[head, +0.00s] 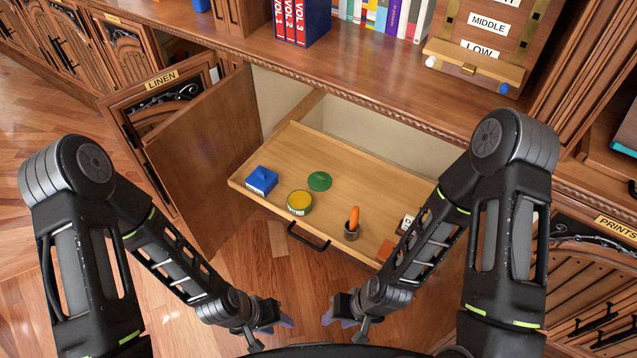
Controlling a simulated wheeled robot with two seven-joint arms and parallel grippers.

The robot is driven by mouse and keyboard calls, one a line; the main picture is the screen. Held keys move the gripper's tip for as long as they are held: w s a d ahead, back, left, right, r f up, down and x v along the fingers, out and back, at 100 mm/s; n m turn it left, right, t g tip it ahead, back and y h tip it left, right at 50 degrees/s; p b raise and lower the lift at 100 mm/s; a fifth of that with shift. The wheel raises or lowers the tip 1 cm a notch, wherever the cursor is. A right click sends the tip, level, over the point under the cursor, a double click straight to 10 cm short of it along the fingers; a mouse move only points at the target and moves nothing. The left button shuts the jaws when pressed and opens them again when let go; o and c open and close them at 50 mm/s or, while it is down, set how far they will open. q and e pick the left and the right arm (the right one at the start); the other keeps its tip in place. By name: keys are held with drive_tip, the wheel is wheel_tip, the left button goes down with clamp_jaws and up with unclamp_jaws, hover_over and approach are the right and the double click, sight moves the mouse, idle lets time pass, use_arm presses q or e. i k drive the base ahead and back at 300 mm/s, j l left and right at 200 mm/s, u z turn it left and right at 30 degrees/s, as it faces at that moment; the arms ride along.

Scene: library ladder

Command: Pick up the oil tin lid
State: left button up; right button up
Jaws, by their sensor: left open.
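A flat round green disc (319,181), which looks like the oil tin lid, lies on the pulled-out wooden drawer tray (378,162). Just in front and left of it stands a short round tin (300,202) with a green side and a yellow top. My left gripper (287,320) is open, low in front of the tray and well apart from the disc. My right gripper (328,319) is beside it, also away from the tray; its jaw gap does not show clearly. I see nothing held in either gripper.
On the tray are a blue block-like box (261,180), a dark cup with an orange handle (353,222) and a white lettered item (407,222), partly hidden by my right arm. The open cabinet door (205,160) stands left of the tray. A black handle (308,238) is on its front.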

sight(318, 181)
drive_tip(key=i+j, duration=0.1)
drive_tip(key=j, duration=1.3)
drive_tip(key=i+j, duration=0.15)
drive_tip(key=j, duration=1.2)
drive_tip(key=i, duration=0.05)
